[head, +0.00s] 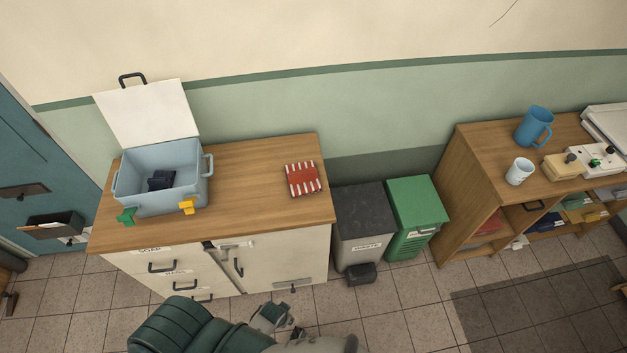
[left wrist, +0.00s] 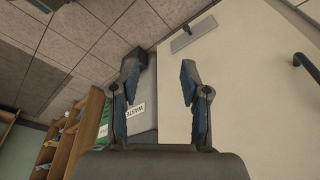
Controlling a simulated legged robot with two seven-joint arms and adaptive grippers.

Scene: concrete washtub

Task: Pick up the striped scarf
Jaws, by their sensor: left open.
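The striped scarf (head: 302,179), red with white stripes and folded into a flat square, lies on the right part of the wooden counter (head: 255,165) in the head view. It does not show in the left wrist view. My left gripper (left wrist: 160,70) is open and empty in the left wrist view, with its two fingers apart in front of the pale cabinet front. In the head view, grey gripper parts show low at the bottom, below the counter's front edge and apart from the scarf. My right gripper is not in view.
An open blue box (head: 135,200) with dark cloth inside stands on the counter's left. A grey waste bin (head: 362,228) and a green bin (head: 412,215) stand to the right. A wooden shelf (head: 455,190) holds mugs. The counter around the scarf is clear.

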